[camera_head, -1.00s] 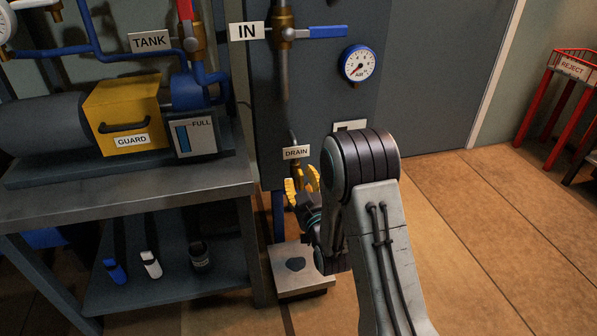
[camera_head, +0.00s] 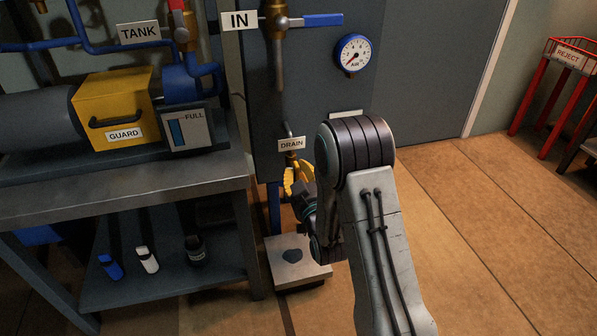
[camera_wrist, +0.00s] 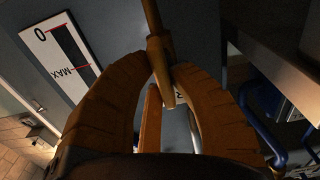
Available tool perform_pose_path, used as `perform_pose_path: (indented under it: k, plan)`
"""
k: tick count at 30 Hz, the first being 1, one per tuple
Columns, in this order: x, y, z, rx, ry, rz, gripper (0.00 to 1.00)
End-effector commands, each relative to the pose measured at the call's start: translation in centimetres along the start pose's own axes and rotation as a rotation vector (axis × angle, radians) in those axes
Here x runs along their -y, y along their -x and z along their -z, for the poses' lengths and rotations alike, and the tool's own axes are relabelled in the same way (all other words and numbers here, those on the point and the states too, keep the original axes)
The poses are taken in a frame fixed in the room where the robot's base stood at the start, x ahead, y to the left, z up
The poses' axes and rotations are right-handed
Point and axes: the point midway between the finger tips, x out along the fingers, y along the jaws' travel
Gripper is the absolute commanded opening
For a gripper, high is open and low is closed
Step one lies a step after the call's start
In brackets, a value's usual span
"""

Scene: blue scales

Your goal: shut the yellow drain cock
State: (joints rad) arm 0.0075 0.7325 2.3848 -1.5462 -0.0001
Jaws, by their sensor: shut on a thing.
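The drain cock (camera_wrist: 161,52) hangs on a brass pipe in the wrist view. Its narrow yellow lever (camera_wrist: 151,119) points down between my fingers. In the head view, the cock's brass part shows just under the DRAIN sign (camera_head: 291,144). My gripper (camera_head: 297,170) has orange-yellow fingers, which are closed around the cock there. In the wrist view, my gripper (camera_wrist: 164,68) has one finger on each side of the cock, with the tips at its brass body. Part of the cock is hidden by the fingers, so its exact contact is hard to tell.
A grey workbench (camera_head: 180,190) with the yellow GUARD box (camera_head: 118,108) stands left of the cock. The IN valve's blue handle (camera_head: 323,20) and an air gauge (camera_head: 352,55) are above. Open floor lies right.

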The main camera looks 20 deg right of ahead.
Motion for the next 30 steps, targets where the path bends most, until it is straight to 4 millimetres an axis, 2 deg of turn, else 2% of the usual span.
perform_pose_path:
  k: [3,11,21,30]
  plan:
    - [0.1,0.0,0.01,0.0,0.0,0.002,0.0]
    - [0.13,-0.01,0.01,-0.001,-0.013,0.002,0.0]
    - [0.07,-0.02,-0.1,-0.001,-0.239,0.002,0.0]
    - [0.11,-0.03,-0.1,-0.001,-0.269,0.002,0.0]
